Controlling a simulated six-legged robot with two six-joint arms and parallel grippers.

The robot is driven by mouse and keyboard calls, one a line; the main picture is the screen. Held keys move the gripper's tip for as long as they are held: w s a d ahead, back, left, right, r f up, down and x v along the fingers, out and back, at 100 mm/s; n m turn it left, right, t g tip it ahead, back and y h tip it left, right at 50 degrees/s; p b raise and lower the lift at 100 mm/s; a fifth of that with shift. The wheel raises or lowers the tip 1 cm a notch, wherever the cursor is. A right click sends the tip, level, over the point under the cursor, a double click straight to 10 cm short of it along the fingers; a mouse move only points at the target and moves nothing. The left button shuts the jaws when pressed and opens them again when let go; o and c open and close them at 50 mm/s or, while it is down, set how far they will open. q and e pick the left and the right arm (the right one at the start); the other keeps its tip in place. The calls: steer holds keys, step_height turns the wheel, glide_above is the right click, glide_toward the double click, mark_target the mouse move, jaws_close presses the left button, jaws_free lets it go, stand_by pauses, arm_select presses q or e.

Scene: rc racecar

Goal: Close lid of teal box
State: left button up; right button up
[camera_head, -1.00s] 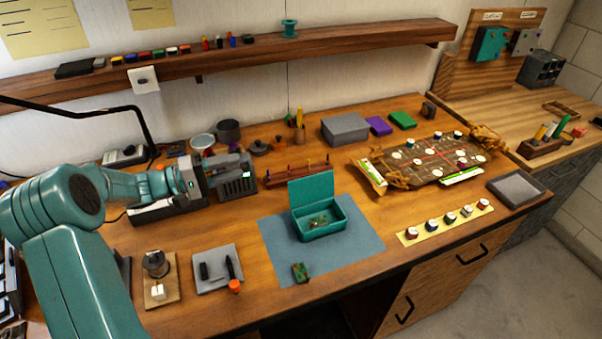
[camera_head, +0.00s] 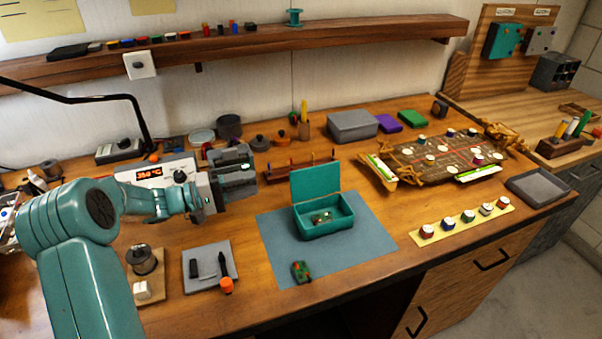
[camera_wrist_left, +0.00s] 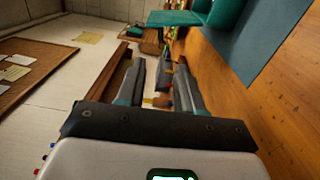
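The teal box (camera_head: 328,228) sits on the blue-grey mat (camera_head: 285,265) with its lid (camera_head: 316,184) raised, standing upright at the back edge. Small parts lie inside the box. In the left wrist view, part of the teal box (camera_wrist_left: 222,12) shows at the top edge, cut off by the frame. My left gripper (camera_head: 246,168) is to the left of the box and apart from it, above the bench. In the left wrist view my left gripper (camera_wrist_left: 161,68) has its fingers apart with nothing held between them. My right gripper is not in view.
A rack of tools (camera_head: 300,167) stands behind the lid. A grey tray of tools (camera_head: 207,268) lies left of the mat. The racecar chassis (camera_head: 440,155) stands to the right.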

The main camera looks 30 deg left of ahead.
mark_target(302, 171)
arm_select(q)
steer(key=p+x, duration=0.3)
steer(key=x, duration=1)
steer(key=shift+w, duration=0.15)
steer(key=shift+w+d, duration=0.25)
steer(key=shift+d, duration=0.15)
steer(key=shift+w, duration=0.1)
steer(key=shift+w+f, duration=0.1)
steer(key=c, duration=0.4)
jaws_close()
